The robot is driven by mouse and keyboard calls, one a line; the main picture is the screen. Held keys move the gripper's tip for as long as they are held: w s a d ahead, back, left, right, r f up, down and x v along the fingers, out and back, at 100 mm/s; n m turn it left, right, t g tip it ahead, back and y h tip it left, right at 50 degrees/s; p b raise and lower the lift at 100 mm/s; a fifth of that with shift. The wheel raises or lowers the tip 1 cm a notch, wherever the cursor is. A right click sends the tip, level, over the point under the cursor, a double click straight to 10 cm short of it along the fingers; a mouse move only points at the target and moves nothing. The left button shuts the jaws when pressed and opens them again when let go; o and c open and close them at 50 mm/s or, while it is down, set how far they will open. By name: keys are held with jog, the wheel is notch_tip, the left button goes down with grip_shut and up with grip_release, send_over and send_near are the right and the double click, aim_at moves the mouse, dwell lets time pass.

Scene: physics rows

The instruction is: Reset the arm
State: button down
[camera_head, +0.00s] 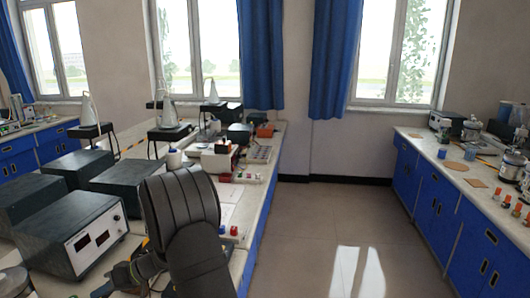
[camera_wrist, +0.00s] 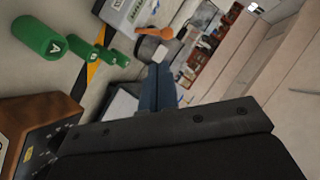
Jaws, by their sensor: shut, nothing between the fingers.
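My gripper (camera_wrist: 158,72) shows in the wrist view as two dark bluish fingers held together, pointing away over the bench top, with nothing between them. A dark crossbar of my gripper fills the lower part of that view. In the head view my dark grey arm is bent over the near end of the left bench (camera_head: 256,197). Its wrist end is low at the left of the arm, close to a dark instrument box (camera_head: 75,232) with a display; the fingers cannot be made out there.
Green lettered cylinders (camera_wrist: 40,38) and a brown box with a dial (camera_wrist: 38,130) are near my gripper in the wrist view. The aisle floor (camera_head: 318,220) is clear; a right bench (camera_head: 420,145) lines the wall.

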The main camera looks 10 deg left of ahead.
jog(key=x, duration=0.9)
jog(key=shift+s+r, duration=0.4)
jog(key=shift+s, duration=0.5)
jog(key=w, duration=0.1)
jog(key=w+m+g, duration=0.1)
jog(key=shift+w+d+f, duration=0.1)
jog(key=shift+w+f, duration=0.15)
jog(key=shift+w, duration=0.15)
jog(key=w+d+r+m+g+y, duration=0.1)
jog(key=w+d+r+m, duration=0.1)
jog(key=w+d, duration=0.6)
jog(key=d+r, duration=0.1)
jog(key=d, duration=0.2)
jog(key=shift+w+d+g, duration=0.15)
jog(key=shift+d+g, duration=0.1)
jog(key=shift+g, duration=0.15)
